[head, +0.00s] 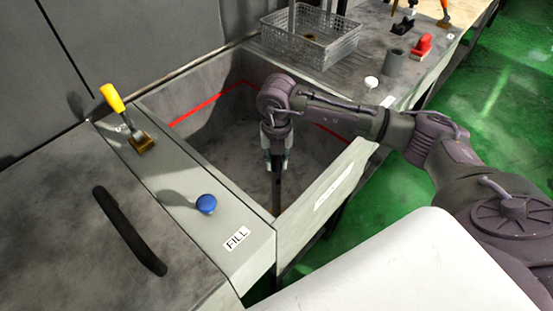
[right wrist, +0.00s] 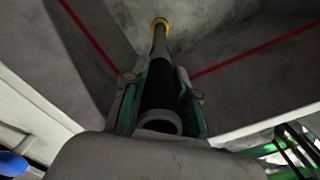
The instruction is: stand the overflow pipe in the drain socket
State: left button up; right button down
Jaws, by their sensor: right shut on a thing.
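My right gripper (head: 276,160) reaches down into the grey tank (head: 330,193) and is shut on the overflow pipe (head: 277,193). In the head view the dark pipe hangs about upright below the fingers. In the right wrist view the pipe (right wrist: 160,85) lies between both fingers, its open near end a pale ring. Its far part runs grey to a yellow ring (right wrist: 160,22) at the tank floor, perhaps the drain socket. I cannot tell whether the pipe end is inside the ring or only lined up with it. My left gripper is not in view.
A red line runs around the tank walls. On the left ledge are a blue knob (head: 206,204) beside a FILL label and a yellow-handled lever (head: 113,99). A wire basket (head: 310,42), a grey cup (head: 393,62) and a red object (head: 421,46) stand on the back bench.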

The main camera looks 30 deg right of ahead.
jog(key=shift+f+b, duration=0.8)
jog(key=shift+f, duration=0.2)
dwell(0.3)
jog(key=shift+c, duration=1.7)
grip_release()
jog(key=shift+r, duration=0.1)
jog(key=shift+r+p, duration=3.3)
jog(key=shift+r, duration=1.6)
